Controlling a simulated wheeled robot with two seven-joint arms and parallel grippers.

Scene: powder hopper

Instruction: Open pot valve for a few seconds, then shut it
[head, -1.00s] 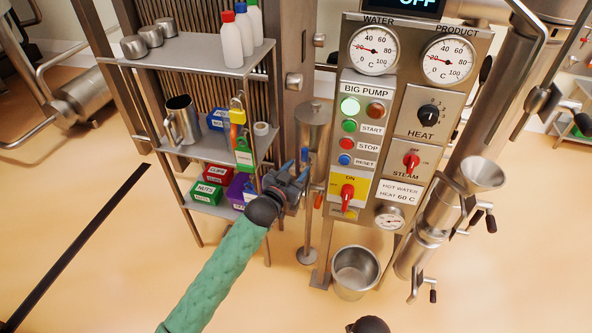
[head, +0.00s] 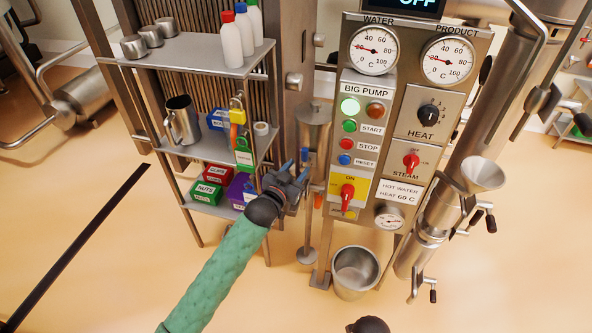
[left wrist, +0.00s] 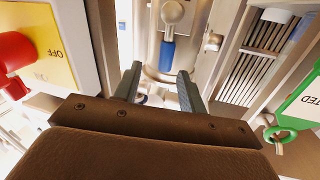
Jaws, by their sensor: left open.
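The steel pot (head: 313,118) hangs on a stand left of the control panel. Its valve has a blue handle (head: 306,155), partly hidden behind my gripper in the head view. In the left wrist view the blue handle (left wrist: 167,52) hangs from a steel ball-ended stem, just beyond the fingertips. My left gripper (head: 295,167) is open at the handle's lower left. In the left wrist view the left gripper (left wrist: 157,78) has a finger to either side of the handle's line, with nothing between them.
The control panel (head: 403,148) is close on the right, with a red switch (head: 347,195) on a yellow plate. A shelf rack (head: 205,55) with bottles, cups and bins stands on the left. A steel bucket (head: 355,270) is on the floor below the panel.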

